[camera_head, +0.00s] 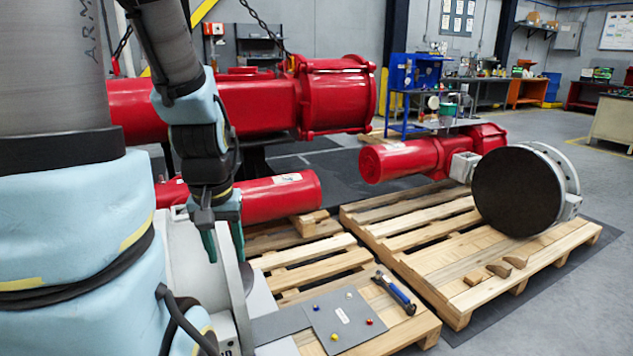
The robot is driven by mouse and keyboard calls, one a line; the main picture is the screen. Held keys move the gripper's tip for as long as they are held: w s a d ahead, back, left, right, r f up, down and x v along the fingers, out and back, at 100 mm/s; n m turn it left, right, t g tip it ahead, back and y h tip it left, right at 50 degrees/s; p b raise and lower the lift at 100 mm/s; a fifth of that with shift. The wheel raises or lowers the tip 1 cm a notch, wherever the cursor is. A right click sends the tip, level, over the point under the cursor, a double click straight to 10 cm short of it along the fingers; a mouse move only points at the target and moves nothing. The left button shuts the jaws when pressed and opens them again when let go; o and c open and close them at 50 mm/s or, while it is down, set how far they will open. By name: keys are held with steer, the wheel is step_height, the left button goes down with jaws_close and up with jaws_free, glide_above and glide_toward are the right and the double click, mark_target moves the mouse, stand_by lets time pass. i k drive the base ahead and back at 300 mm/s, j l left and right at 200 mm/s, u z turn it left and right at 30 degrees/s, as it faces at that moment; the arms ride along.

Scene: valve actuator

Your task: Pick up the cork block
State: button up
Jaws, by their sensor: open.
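Three small brown blocks lie in a row on the right wooden pallet: a left block (474,278), a middle block (499,270) and a right block (515,261). They are too small to tell which is cork. My gripper (226,253) hangs at the left with its greenish fingers pointing down. It is open, with nothing seen between the fingers. It is well to the left of the blocks, in front of a red cylinder (280,196).
A grey plate (342,318) with small coloured pieces and a blue-handled tool (396,293) lie on the left pallet (413,329). A large dark disc-faced valve (518,190) stands behind the blocks on the right pallet (560,240). Red actuators fill the back.

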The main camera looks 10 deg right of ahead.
mark_target(472, 279)
steer(key=i+l+u, duration=0.15)
steer(key=l, duration=0.55)
steer(key=l+u, duration=0.2)
steer(key=l, duration=0.5)
steer(key=l+u, duration=0.15)
steer(key=l, duration=0.55)
steer(key=l+u, duration=0.15)
steer(key=l, duration=0.55)
steer(key=k+l+u, duration=0.15)
steer(key=l, duration=0.55)
steer(key=k+l+u, duration=0.2)
steer(key=l, duration=0.55)
steer(key=l+u, duration=0.15)
steer(key=l, duration=0.5)
steer(key=k+l+u, duration=0.15)
steer(key=l, duration=0.5)
steer(key=k+l, duration=0.15)
steer(key=l, duration=0.2)
steer(key=k+l, duration=0.2)
steer(key=l, duration=0.15)
